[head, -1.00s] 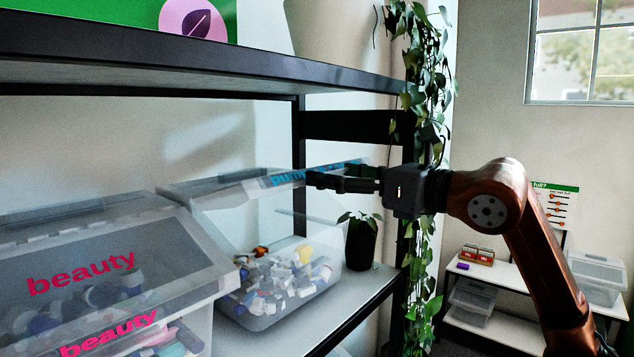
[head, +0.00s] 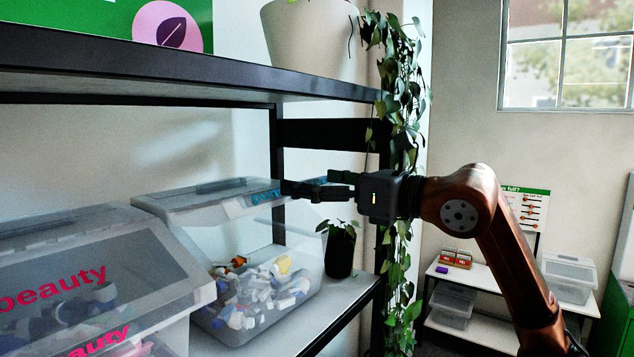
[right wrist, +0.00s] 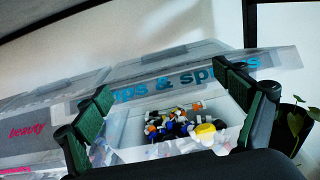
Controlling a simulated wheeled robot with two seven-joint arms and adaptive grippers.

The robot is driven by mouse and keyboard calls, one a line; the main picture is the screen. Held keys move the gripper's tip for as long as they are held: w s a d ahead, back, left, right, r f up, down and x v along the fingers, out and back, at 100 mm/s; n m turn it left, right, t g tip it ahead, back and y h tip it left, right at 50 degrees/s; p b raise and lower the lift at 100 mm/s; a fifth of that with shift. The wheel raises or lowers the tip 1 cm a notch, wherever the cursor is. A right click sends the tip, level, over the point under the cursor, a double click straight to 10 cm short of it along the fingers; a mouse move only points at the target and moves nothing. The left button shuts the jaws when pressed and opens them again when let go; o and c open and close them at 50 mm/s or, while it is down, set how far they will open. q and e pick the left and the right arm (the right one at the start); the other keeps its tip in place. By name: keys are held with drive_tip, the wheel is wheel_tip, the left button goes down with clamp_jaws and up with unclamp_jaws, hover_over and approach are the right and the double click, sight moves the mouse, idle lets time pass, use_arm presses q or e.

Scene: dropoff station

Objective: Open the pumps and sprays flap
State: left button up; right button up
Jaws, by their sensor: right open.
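The pumps and sprays bin (head: 262,290) is a clear box on the shelf with small bottles and caps inside. Its clear flap (head: 225,199), with blue lettering, is raised and seen nearly edge-on, with the bin's front open below it. In the right wrist view the flap (right wrist: 182,84) reads "ps & sp", partly covered by my fingers. My right gripper (head: 300,190) is at the flap's lettered edge. In the right wrist view its green-padded fingers (right wrist: 172,98) are wide apart, with the flap between and behind them; contact is unclear. My left gripper is not in view.
The beauty bin (head: 85,270), flap down, stands close on the left. A dark plant pot (head: 340,253) stands right of the pumps bin. The upper shelf (head: 180,75) runs above, and vines (head: 398,120) hang by the shelf post, close to my right gripper.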

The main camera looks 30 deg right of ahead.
drive_tip(key=v, duration=1.2)
drive_tip(key=shift+s, duration=0.1)
idle(0.5)
